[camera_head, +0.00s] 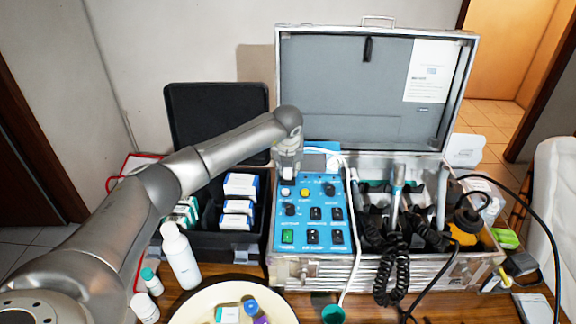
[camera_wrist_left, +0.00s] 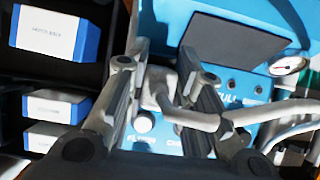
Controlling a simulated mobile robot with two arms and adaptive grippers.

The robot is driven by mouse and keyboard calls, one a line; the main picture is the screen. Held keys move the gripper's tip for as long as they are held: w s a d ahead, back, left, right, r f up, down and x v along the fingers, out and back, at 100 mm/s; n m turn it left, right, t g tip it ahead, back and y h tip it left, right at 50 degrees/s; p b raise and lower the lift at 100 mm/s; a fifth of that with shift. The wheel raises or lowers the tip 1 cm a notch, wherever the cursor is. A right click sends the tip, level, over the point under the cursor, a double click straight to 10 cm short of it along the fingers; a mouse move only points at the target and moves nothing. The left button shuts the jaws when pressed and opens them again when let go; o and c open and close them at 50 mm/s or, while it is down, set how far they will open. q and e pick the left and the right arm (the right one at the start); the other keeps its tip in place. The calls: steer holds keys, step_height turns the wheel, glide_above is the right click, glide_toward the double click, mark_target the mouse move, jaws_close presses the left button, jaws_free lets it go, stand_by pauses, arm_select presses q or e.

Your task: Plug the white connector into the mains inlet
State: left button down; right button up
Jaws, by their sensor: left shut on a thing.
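The white connector (camera_wrist_left: 160,85) sits between the fingers of my left gripper (camera_wrist_left: 165,65) in the left wrist view, with its white cable (camera_wrist_left: 220,120) leading off to the right. My left gripper (camera_head: 288,178) is shut on the connector over the upper left part of the blue control panel (camera_head: 274,235) in the head view. The gripper hides most of the connector there. I cannot make out the mains inlet, nor tell whether the connector touches the panel. The cable (camera_head: 353,240) runs down over the panel. My right gripper is not in view.
The panel sits in an open metal case (camera_head: 370,95) with its lid raised. Handpieces and black coiled cords (camera_head: 393,265) fill its right side. A black box (camera_head: 262,215) with blue-white cartons stands left. A white bottle (camera_head: 180,258) and a round tray (camera_head: 185,312) are in front.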

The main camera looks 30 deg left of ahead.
arm_select(q)
steer(key=shift+s+f, duration=0.15)
steer(key=shift+f, duration=0.2)
steer(key=c, duration=1.2)
jaws_free()
steer(key=shift+f, duration=0.1)
steer(key=shift+o, duration=0.2)
steer(key=shift+d+r, duration=0.1)
steer(key=shift+r, duration=0.3)
steer(key=v, duration=1.1)
steer(key=shift+s, duration=0.1)
